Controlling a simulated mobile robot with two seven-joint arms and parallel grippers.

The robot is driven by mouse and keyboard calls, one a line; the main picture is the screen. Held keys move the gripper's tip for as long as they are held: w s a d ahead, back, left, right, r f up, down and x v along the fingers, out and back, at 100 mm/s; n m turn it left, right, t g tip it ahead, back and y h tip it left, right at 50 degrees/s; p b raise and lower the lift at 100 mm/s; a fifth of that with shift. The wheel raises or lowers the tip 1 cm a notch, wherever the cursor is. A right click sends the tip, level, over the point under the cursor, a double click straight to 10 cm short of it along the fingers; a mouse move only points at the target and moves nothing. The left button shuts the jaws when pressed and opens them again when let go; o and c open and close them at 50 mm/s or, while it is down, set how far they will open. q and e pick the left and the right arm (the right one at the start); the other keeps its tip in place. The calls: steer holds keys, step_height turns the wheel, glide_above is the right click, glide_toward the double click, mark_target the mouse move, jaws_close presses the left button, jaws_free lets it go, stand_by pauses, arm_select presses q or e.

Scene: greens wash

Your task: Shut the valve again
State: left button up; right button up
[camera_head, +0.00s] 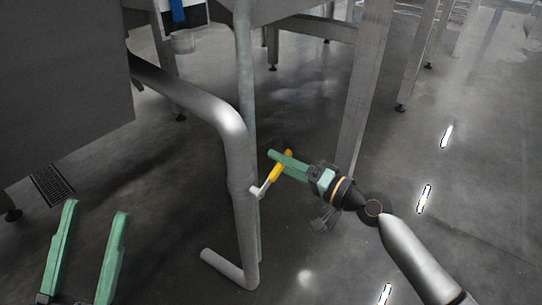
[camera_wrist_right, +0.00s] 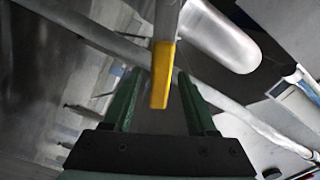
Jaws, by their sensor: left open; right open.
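The valve lever has a yellow grip (camera_head: 277,172) on a silver arm that joins the upright grey pipe (camera_head: 240,165). The lever slants up and to the right from the pipe in the head view. My right gripper (camera_head: 275,155) is at the yellow grip, its green fingers crossing it near its outer end. In the right wrist view the yellow grip (camera_wrist_right: 162,75) lies between the open fingers of that gripper (camera_wrist_right: 160,84), with gaps on both sides. My left gripper (camera_head: 95,208) is open and empty at the lower left, well away from the valve.
A large grey metal tank (camera_head: 65,80) stands at the upper left, with the pipe leading from its side and bending down. A steel table leg (camera_head: 365,85) stands behind my right gripper. A floor drain (camera_head: 52,185) lies under the tank. The floor to the right is open.

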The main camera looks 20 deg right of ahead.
steer(key=x, duration=0.3)
steer(key=shift+w+a, duration=0.15)
jaws_close()
stand_by(0.4)
stand_by(1.0)
